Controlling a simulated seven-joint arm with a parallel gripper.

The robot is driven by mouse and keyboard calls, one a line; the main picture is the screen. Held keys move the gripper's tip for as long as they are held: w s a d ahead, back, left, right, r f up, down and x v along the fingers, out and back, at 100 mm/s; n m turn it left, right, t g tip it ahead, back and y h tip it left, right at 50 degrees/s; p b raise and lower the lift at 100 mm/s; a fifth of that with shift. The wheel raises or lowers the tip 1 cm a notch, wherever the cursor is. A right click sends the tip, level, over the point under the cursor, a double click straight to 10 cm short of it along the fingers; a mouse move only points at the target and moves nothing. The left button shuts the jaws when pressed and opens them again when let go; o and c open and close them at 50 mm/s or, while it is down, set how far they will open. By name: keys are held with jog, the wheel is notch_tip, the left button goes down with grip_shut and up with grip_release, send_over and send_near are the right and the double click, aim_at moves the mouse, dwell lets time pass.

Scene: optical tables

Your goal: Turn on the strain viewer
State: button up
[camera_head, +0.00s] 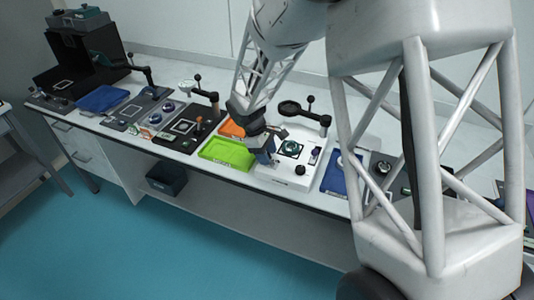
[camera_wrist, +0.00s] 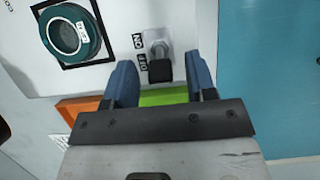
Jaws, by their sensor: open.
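The strain viewer (camera_head: 284,183) is a white unit on the bench in the head view, with a dark round stage piece (camera_head: 291,148) and a raised arm bearing a dark ring. In the wrist view its white top (camera_wrist: 105,75) carries a metal toggle switch (camera_wrist: 157,40) with a black tip, beside ON and OFF labels. The tip points toward the bottom of the picture, on the OFF side. My gripper (camera_wrist: 160,62) is open, one blue finger on each side of the switch, with visible gaps. In the head view my gripper (camera_head: 265,153) hides the switch.
A green tray (camera_head: 226,153) and an orange tray (camera_head: 232,129) lie left of the viewer. A blue tray (camera_head: 333,178) lies to its right. Other instruments (camera_head: 185,127) line the bench further left. The bench's front edge is close to the viewer.

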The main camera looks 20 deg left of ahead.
jog(key=c, duration=0.9)
jog(key=shift+d, duration=0.1)
jog(key=shift+d+r+y, duration=0.1)
jog(key=shift+d+y, duration=0.15)
jog(key=shift+y, duration=0.45)
jog(key=shift+d+r+y, duration=0.1)
jog(key=shift+d+y, duration=0.1)
jog(key=shift+y, duration=0.5)
jog(key=shift+d+y, duration=0.3)
jog(key=shift+y, duration=0.45)
jog(key=shift+d+y, duration=0.25)
jog(key=shift+y, duration=0.5)
jog(key=shift+d+y, duration=0.3)
jog(key=shift+y, duration=0.5)
jog(key=shift+d+y, duration=0.25)
jog(key=shift+y, duration=0.55)
jog(key=shift+d+f+y, duration=0.15)
jog(key=shift+d+y, duration=0.05)
jog(key=shift+y, duration=0.4)
jog(key=shift+d+f+y, duration=0.1)
jog(key=shift+d+y, duration=0.05)
jog(key=shift+y, duration=0.45)
jog(key=shift+d+f+y, duration=0.1)
jog(key=shift+y, duration=0.2)
